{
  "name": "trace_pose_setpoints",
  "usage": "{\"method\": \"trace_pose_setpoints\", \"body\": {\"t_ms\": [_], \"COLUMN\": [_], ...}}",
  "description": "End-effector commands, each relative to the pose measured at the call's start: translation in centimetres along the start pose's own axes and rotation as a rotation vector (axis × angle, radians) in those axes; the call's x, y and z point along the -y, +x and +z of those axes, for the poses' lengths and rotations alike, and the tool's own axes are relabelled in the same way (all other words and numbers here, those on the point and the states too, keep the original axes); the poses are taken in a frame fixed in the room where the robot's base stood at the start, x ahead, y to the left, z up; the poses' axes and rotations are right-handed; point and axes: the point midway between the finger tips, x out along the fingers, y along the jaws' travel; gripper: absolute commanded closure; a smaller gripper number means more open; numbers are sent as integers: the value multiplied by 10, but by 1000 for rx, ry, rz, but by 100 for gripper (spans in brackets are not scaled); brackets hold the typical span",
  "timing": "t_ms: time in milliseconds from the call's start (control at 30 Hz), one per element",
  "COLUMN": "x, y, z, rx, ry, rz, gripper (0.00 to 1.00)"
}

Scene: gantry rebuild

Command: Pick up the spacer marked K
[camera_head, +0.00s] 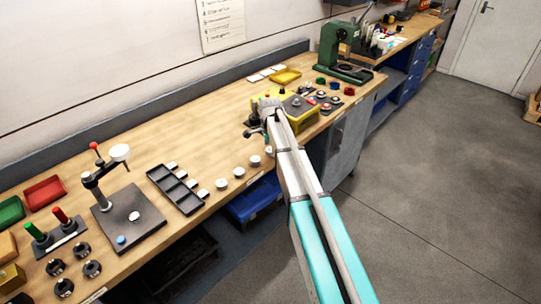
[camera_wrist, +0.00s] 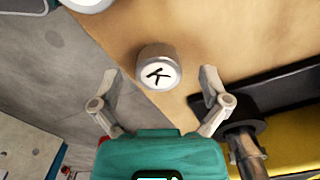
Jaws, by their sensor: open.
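The spacer marked K (camera_wrist: 158,68) is a short pale cylinder with a black K on its white top. In the wrist view it stands on the wooden bench near the edge, between and slightly ahead of my fingertips. My gripper (camera_wrist: 160,82) is open, with one finger on each side of the spacer and a visible gap to both. In the head view my gripper (camera_head: 257,129) is over the bench beside the yellow fixture. Several pale spacers stand in a row along the front edge there, their marks too small to read.
A second pale round piece (camera_wrist: 88,4) shows at the wrist view's top edge. The yellow fixture (camera_head: 302,120) stands close to my gripper's right. A dark compartment tray (camera_head: 177,193) lies to the left. The bench behind the row is clear.

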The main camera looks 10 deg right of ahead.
Motion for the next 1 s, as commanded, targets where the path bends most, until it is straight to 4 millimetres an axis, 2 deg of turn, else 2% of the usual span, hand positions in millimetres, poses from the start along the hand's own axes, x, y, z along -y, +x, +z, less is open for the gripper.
{"method": "trace_pose_setpoints", "body": {"t_ms": [667,1000], "x": [0,0], "y": [2,2], "z": [1,1], "rx": [0,0], "ry": [-1,-1], "rz": [0,0], "gripper": [6,69]}}
